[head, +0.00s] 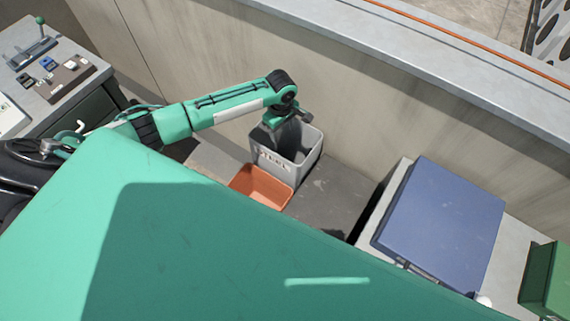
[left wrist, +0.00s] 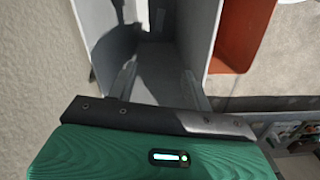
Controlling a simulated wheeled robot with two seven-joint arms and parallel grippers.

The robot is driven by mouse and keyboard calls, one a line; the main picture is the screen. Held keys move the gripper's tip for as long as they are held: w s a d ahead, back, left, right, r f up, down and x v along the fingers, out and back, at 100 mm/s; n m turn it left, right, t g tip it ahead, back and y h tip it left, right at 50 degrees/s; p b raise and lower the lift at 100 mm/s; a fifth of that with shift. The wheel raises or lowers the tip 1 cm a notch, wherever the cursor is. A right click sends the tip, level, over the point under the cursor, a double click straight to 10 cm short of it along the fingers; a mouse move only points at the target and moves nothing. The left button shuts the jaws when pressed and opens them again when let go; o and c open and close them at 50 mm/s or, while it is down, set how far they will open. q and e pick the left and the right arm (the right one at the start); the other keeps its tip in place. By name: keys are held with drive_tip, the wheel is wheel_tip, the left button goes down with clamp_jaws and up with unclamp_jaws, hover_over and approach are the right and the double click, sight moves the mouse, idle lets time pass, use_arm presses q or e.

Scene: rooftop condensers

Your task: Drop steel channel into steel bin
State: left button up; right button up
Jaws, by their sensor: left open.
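The grey bin (head: 300,172), with dark lettering on its near side that is too small to read surely, stands against the wall in the head view. My left gripper (head: 287,138) points down over and partly into its mouth, open. In the left wrist view the bin's pale wall (left wrist: 200,28) and shadowed inside show beyond the gripper. I cannot make out a steel channel for certain in either view; the bin's floor is mostly in shadow or behind the gripper. My right gripper is not in view.
An orange bin (head: 262,187) stands right beside the grey bin, on its near side. A blue box (head: 445,220) and a green box (head: 548,280) are at the right. A workbench with a lever (head: 40,30) is at the upper left. The concrete wall (head: 350,105) runs close behind the bins.

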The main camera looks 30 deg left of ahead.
use_arm(q)
wheel_tip(320, 180, up, 13)
drive_tip(key=b, duration=0.1)
drive_tip(key=shift+f, duration=0.1)
idle(0.5)
